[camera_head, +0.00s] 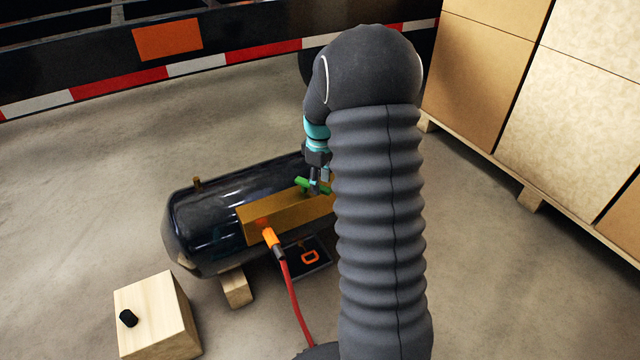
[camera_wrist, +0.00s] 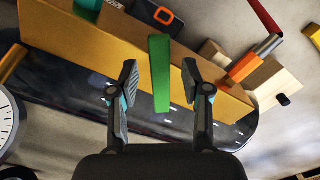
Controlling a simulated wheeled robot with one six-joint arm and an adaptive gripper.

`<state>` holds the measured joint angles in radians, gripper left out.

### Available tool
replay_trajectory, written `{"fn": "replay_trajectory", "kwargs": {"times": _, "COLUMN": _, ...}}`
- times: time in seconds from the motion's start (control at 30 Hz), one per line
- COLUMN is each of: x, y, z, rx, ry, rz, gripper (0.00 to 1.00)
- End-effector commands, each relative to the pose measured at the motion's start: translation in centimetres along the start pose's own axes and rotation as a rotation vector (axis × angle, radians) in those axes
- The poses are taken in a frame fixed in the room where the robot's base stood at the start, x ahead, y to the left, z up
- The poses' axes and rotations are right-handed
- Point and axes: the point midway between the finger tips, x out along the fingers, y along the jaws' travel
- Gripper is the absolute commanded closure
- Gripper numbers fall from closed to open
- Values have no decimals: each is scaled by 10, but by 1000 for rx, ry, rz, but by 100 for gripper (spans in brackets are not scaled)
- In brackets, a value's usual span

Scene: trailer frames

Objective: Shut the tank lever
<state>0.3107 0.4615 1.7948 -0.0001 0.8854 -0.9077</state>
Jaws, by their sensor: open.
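The tank (camera_head: 215,205) is a glossy black cylinder lying on wooden blocks, with a yellow-brown bracket (camera_head: 275,222) along its side. The tank lever (camera_head: 311,186) is green and sits at the bracket, partly hidden by my gripper and arm in the head view. In the wrist view the lever (camera_wrist: 160,72) is a straight green bar lying between my fingers. My gripper (camera_wrist: 158,84) is open, one finger on each side of the lever, with a visible gap on both sides. In the head view my gripper (camera_head: 318,183) is at the lever.
An orange connector (camera_head: 272,239) with a red hose (camera_head: 294,300) joins the bracket. A wooden block (camera_head: 157,315) with a black knob stands at lower left. Stacked boxes (camera_head: 500,70) on a pallet stand right. A trailer with a red-white strip (camera_head: 195,66) runs behind.

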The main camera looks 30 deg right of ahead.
Motion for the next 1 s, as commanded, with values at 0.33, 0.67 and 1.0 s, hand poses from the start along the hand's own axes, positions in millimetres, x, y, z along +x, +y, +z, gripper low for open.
{"fn": "replay_trajectory", "kwargs": {"times": 0.33, "x": 9, "y": 0, "z": 0, "rx": 0, "ry": 0, "rz": 0, "gripper": 52}}
{"fn": "replay_trajectory", "kwargs": {"times": 0.67, "x": 9, "y": 0, "z": 0, "rx": 0, "ry": 0, "rz": 0, "gripper": 100}}
{"fn": "replay_trajectory", "kwargs": {"times": 1.0, "x": 9, "y": 4, "z": 7, "rx": 35, "ry": 0, "rz": 0, "gripper": 100}}
